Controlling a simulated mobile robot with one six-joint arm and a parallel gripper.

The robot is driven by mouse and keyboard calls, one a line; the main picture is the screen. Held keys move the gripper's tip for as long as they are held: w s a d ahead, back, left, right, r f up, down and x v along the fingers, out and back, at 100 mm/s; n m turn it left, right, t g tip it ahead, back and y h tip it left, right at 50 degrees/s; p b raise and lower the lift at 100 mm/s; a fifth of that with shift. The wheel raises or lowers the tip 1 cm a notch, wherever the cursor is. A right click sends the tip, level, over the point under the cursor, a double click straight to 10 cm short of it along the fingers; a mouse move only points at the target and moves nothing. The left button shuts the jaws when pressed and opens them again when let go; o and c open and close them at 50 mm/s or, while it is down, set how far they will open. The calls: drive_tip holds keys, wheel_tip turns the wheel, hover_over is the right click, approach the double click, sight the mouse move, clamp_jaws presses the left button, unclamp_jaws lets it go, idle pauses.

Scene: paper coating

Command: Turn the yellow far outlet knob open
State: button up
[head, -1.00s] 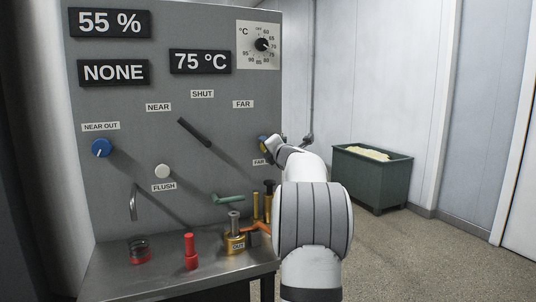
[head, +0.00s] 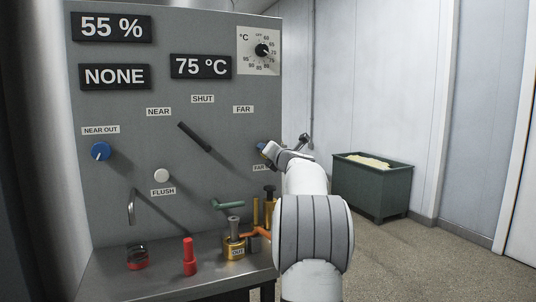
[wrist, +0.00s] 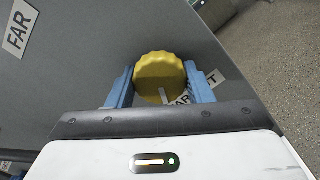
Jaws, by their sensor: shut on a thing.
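The yellow far outlet knob (wrist: 159,72) is a scalloped disc on the grey panel, with a pale mark on its lower edge in the wrist view. My gripper (wrist: 162,84) has one blue finger on each side of the knob and is shut on it. In the head view my gripper (head: 263,149) is at the panel's right edge and hides the knob.
The panel carries a blue near outlet knob (head: 101,151), a black lever (head: 195,137), a white flush button (head: 162,176) and a temperature dial (head: 262,50). Red and brass items stand on the metal shelf (head: 205,270) below. A green bin (head: 372,190) stands on the floor to the right.

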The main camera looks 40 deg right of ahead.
drive_tip(key=o, duration=1)
drive_tip(key=v, duration=0.7)
drive_tip(key=shift+s+a, duration=0.15)
drive_tip(key=shift+s, duration=0.25)
